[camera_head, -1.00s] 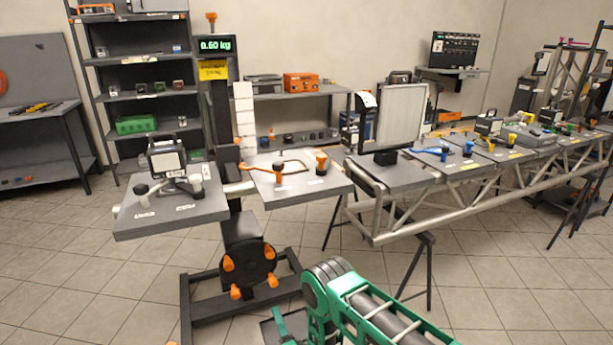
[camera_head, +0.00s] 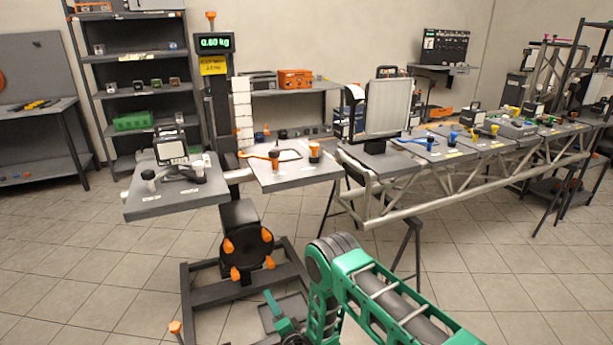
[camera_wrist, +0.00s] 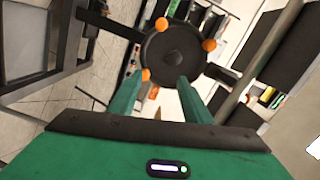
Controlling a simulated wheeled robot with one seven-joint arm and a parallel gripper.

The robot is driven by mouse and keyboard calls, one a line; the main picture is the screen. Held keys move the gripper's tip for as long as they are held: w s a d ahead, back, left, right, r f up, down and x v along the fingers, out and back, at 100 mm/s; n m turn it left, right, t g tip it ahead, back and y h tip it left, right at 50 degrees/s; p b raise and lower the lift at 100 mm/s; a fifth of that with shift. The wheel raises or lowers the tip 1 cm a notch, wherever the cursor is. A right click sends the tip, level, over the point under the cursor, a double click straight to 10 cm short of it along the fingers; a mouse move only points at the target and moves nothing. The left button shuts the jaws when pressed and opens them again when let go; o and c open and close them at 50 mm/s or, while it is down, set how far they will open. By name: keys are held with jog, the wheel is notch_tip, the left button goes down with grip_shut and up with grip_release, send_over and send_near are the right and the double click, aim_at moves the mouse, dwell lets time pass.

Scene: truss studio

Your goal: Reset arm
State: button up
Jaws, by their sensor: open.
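My arm (camera_head: 390,300), green with grey tubes, reaches in from the bottom right of the head view. My gripper (camera_wrist: 159,78) shows in the wrist view as two green fingers standing apart, with nothing held between them. Beyond the fingers is a round black hub (camera_wrist: 172,50) with orange knobs. The same hub (camera_head: 242,246) is on the weighing stand in the head view, behind my arm's bent joint. I cannot tell the exact gap between the fingers and the hub.
The stand carries a left grey plate (camera_head: 170,205) and a right grey plate (camera_head: 285,178), with a display (camera_head: 212,43) reading 0.60 kg above. Its dark base frame (camera_head: 215,324) lies on the floor. A truss bench (camera_head: 400,208) runs right. Open tiled floor lies right and left.

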jog(key=w+d+r+n+g, duration=0.25)
jog(key=w+d+r, duration=0.25)
jog(key=r, duration=0.4)
jog(key=w+d+r+n+g, duration=0.2)
jog(key=w+d+r+n, duration=0.3)
jog(key=r, duration=0.3)
jog(key=s+d+r+g+h, duration=0.1)
jog(key=s+d+r+h, duration=0.2)
jog(key=d+r, duration=0.5)
jog(key=s+d+r+g+h, duration=0.2)
jog(key=d+r, duration=0.3)
jog(key=d, duration=0.8)
jog(key=s+d+r+m+g+h, duration=0.15)
jog(key=s+d+r, duration=0.25)
jog(key=s+d, duration=0.6)
jog(key=s+d+r+g+h, duration=0.25)
jog(key=s+d+r, duration=0.25)
jog(key=s+d, duration=0.5)
jog(key=s+r+m+g, duration=0.1)
jog(key=s+g, duration=0.1)
jog(key=s, duration=1.1)
jog(key=s+d+r+m+g+y, duration=0.1)
jog(key=s+r+g, duration=0.1)
jog(key=s, duration=1.2)
jog(key=shift+s+d+m, duration=0.15)
jog(key=shift+s+m, duration=0.05)
jog(key=shift+m, duration=0.2)
